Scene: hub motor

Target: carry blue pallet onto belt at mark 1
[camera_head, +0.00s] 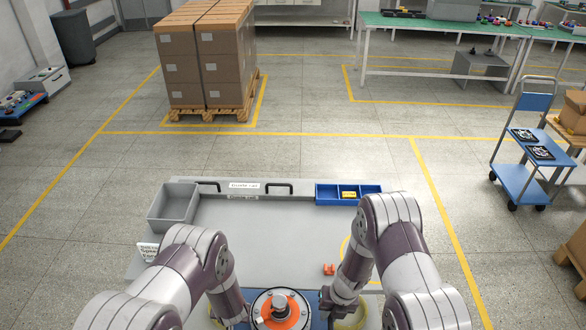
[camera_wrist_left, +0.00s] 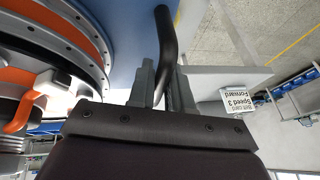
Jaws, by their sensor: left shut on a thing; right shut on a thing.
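The blue pallet (camera_head: 312,298) is at the bottom edge of the head view, partly cut off, and carries a hub motor (camera_head: 281,309) with an orange ring and grey centre. In the left wrist view the pallet (camera_wrist_left: 130,30) shows as a blue surface with the motor (camera_wrist_left: 40,65) beside my gripper. My left gripper (camera_wrist_left: 166,82) is shut on a black curved handle (camera_wrist_left: 165,30) at the pallet's side. My right gripper (camera_head: 332,304) is shut at the pallet's right side; its fingertips and what they hold are largely hidden.
A grey work table (camera_head: 270,235) lies ahead, with a grey bin (camera_head: 174,204), a blue divided tray (camera_head: 348,194) and a small orange part (camera_head: 329,269). A sign (camera_wrist_left: 238,102) reads "Speed 3 Forward". A blue cart (camera_head: 522,180) stands right; stacked boxes (camera_head: 205,65) stand behind.

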